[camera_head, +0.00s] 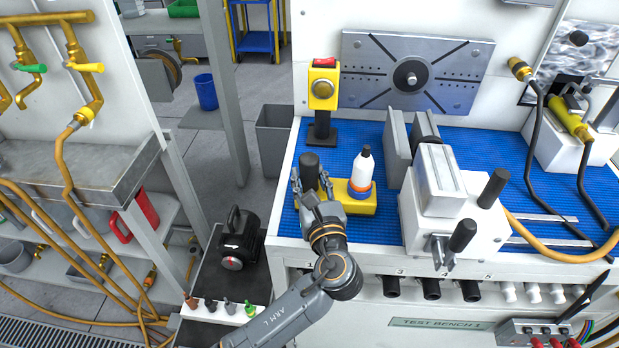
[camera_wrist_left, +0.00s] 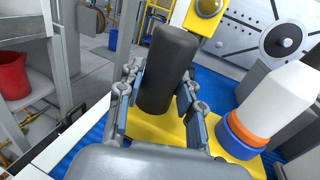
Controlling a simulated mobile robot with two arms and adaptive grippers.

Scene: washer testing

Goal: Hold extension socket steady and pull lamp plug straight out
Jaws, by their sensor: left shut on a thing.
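I can make out no extension socket or lamp plug in these views. My left gripper (camera_head: 311,185) reaches over the bench's left part and is shut on a black cylinder (camera_head: 310,166). In the left wrist view the cylinder (camera_wrist_left: 170,62) stands tilted in the picture between the two fingers of the gripper (camera_wrist_left: 158,100). A white bottle (camera_head: 363,168) with orange and blue rings stands on the block, right of the gripper. My right gripper is not in view.
The blue bench mat (camera_head: 345,133) is bare behind the bottle. A yellow button box (camera_head: 323,88) stands behind the cylinder. A grey vise (camera_head: 440,185) stands to the right. Left of the bench are a black device (camera_head: 236,240) and a grey bin (camera_head: 273,140).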

